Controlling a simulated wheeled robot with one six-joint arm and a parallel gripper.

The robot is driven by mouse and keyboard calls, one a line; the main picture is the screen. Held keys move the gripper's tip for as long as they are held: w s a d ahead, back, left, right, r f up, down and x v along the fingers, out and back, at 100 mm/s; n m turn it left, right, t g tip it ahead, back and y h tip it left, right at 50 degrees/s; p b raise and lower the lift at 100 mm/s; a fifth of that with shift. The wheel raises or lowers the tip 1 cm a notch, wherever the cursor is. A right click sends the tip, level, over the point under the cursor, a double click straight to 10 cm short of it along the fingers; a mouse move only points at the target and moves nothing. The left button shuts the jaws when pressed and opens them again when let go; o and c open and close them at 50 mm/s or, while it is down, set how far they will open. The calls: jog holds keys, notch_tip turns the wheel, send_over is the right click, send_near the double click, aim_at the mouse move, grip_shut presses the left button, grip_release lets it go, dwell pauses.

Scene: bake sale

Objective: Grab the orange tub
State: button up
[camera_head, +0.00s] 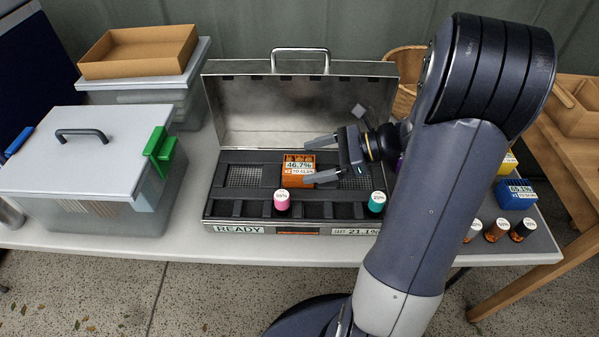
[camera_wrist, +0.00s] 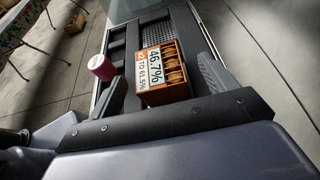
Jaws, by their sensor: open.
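The orange tub (camera_head: 297,170) sits in the open metal case (camera_head: 222,110), on its dark tray near the middle. Its white label reads 46.7%. My gripper (camera_head: 318,162) is open at the tub's right side in the head view, with its two fingers pointing left toward it. In the wrist view the orange tub (camera_wrist: 162,75) lies between the two spread fingers, with several round items in its top. I cannot tell whether either finger touches it.
A pink-capped jar (camera_head: 281,201) and a teal-capped jar (camera_head: 376,202) stand in the case's front row. A blue tub (camera_head: 515,194) and several small jars are at right. A cardboard tray (camera_head: 138,52) sits at the back left.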

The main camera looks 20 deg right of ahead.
aim_at(303, 164)
jog(key=b+x, duration=0.1)
jog(key=x, duration=0.3)
jog(key=shift+a, duration=0.15)
jog(key=shift+c, duration=0.2)
jog(key=c, duration=1)
